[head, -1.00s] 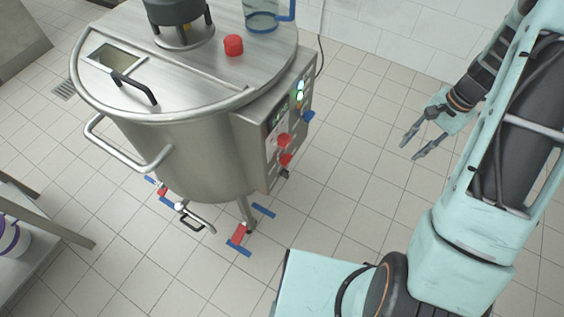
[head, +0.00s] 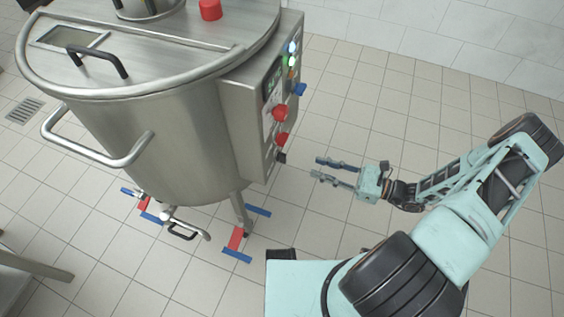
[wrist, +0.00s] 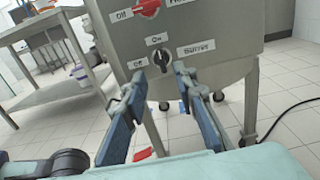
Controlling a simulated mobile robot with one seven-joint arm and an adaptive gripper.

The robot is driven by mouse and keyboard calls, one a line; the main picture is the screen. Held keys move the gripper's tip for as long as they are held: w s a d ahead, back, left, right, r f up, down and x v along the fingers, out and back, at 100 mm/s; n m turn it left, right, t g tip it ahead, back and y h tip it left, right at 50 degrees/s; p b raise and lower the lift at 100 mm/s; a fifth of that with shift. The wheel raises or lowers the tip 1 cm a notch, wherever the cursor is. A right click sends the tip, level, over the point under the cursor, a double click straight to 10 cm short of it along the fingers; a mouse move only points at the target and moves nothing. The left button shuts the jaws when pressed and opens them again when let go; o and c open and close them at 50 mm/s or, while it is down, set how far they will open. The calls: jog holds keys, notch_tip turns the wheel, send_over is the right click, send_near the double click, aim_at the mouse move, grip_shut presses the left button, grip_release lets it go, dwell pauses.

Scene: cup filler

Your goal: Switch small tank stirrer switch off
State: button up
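The small tank is the large steel vessel (head: 150,140) at the upper left of the head view. Its control box (head: 240,125) is on its right side. A small black rotary switch (wrist: 162,60) is on the panel in the wrist view, with "On" above it, "Off" to its left and a label that looks like "Stirrer" to its right. The knob looks upright; its exact setting is hard to read. It also shows low on the panel in the head view (head: 281,157). My gripper (head: 316,168) is open and empty, apart from the switch and facing it.
Red knobs (head: 279,113) sit above the black switch. Lit buttons (head: 292,48) are higher up the panel. Tank legs (head: 241,212) stand by red and blue floor tape. A cable (wrist: 290,110) crosses the floor. A steel table (wrist: 50,45) stands at the left.

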aim_at(286, 157)
jog(key=x, duration=1)
jog(key=shift+w+a+b, duration=0.15)
jog(key=shift+a+b, duration=0.2)
jog(key=shift+b, duration=0.05)
jog(key=shift+c, duration=0.2)
grip_shut()
